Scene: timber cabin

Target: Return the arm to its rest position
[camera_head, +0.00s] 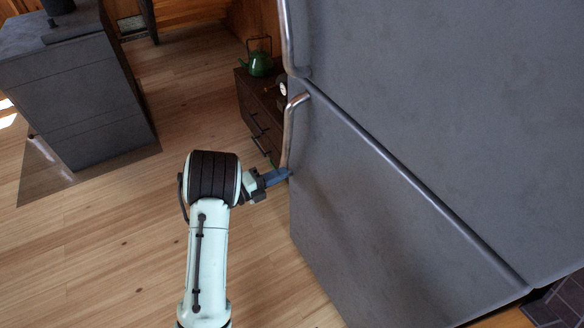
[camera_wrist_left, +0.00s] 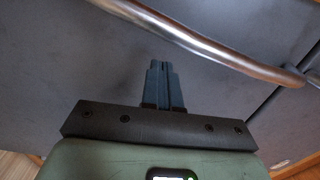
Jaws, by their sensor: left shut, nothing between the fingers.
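My left arm comes up from the bottom of the head view, and its gripper (camera_head: 284,174) is beside the lower end of the fridge's lower door handle (camera_head: 291,130). In the left wrist view my left gripper (camera_wrist_left: 161,66) has its blue fingers together with nothing between them. The curved metal handle (camera_wrist_left: 205,45) runs past just beyond the fingertips. I cannot tell whether the fingers touch the handle or the door. My right gripper is not in view.
The large grey fridge (camera_head: 400,230) fills the right side, its doors closed. A low dark wooden cabinet (camera_head: 258,115) with a green kettle (camera_head: 260,62) stands behind the handle. A grey counter block (camera_head: 85,105) is at the far left. The wooden floor (camera_head: 110,240) between is clear.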

